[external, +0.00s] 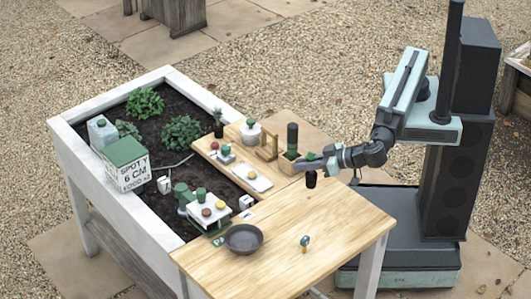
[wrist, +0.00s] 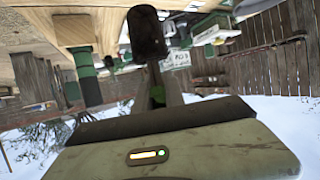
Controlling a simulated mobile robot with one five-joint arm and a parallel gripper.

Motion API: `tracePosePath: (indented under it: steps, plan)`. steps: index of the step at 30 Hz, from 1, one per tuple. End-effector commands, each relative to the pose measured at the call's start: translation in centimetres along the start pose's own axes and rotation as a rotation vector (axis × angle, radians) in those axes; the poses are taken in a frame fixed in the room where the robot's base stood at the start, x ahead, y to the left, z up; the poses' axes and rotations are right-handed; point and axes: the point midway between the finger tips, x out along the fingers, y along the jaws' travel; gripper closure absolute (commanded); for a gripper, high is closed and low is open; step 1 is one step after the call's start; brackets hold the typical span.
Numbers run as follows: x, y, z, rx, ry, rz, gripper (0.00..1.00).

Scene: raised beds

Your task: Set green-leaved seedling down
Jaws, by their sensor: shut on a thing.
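My gripper (external: 312,166) is at the right, above the wooden work table (external: 340,235). It is shut on a small dark pot (external: 311,180), with a bit of green showing just above the jaws; I take this as the green-leaved seedling. The pot appears to hang clear of the table top. In the wrist view the dark pot (wrist: 146,32) shows at the top centre, beyond the gripper body. The leaves are mostly hidden there.
A dark round bowl (external: 244,238) and a small green-topped item (external: 305,241) stand on the table. A wooden box with a dark green cylinder (external: 292,138) is close left of my gripper. A raised bed (external: 75,140) lies left. The table's right part is clear.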

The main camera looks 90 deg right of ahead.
Motion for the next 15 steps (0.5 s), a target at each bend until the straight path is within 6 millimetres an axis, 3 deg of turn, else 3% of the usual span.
tracePosePath:
  steps: [5, 12, 15]
  plan:
    - [-0.5, -0.2, 0.4, -0.006, 0.001, -0.014, 1.00]
    - [1.1, -0.2, 4.0, -0.005, 0.001, -0.012, 1.00]
    - [1.2, -0.2, 4.3, -0.005, 0.001, -0.012, 1.00]
